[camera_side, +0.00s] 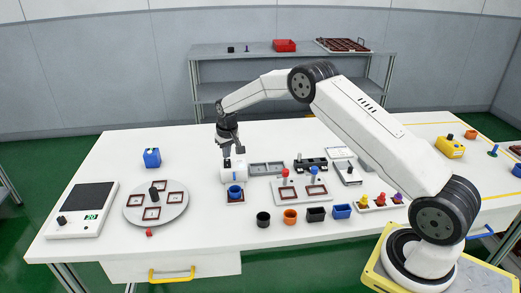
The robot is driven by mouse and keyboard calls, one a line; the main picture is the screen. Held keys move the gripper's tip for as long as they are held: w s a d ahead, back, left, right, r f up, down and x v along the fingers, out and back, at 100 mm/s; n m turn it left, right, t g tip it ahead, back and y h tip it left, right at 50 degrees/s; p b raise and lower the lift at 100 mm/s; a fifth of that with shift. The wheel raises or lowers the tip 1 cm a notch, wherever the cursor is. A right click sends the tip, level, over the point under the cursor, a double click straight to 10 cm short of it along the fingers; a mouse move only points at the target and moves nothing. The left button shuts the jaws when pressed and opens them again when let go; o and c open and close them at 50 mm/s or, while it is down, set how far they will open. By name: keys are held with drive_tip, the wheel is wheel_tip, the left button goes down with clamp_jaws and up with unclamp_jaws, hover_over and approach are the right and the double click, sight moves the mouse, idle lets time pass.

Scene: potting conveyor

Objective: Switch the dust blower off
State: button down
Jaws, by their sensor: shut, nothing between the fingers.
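A white rounded unit (233,173), which looks like the dust blower, stands on the table left of centre. A small dark part, perhaps its switch (227,163), shows on its top; its position is too small to read. My gripper (233,152) points down just above this unit, shut and empty. I cannot tell whether the fingertips touch the dark part. A blue pot (236,191) stands on a small framed plate right in front of the unit.
Several small pots, including an orange one (290,216), line the front. A round turntable (171,213) and a blue box (152,157) are left. Table between is clear.

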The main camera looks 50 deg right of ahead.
sight(227, 162)
drive_tip(key=shift+f, duration=0.65)
idle(0.6)
drive_tip(key=shift+r, duration=3.5)
drive_tip(key=shift+s+a+r, duration=0.25)
drive_tip(key=shift+s+a, duration=0.05)
drive_tip(key=s+a+n, duration=0.1)
drive_tip(key=s+a, duration=0.3)
drive_tip(key=s, duration=0.6)
drive_tip(key=s+a+r+n, duration=0.1)
drive_tip(key=s+a, duration=0.3)
drive_tip(key=s, duration=0.7)
drive_tip(key=s+a+r+n, duration=0.1)
drive_tip(key=s+a, duration=0.3)
drive_tip(key=s, duration=0.7)
drive_tip(key=shift+s+t, duration=0.2)
drive_tip(key=shift+t, duration=0.2)
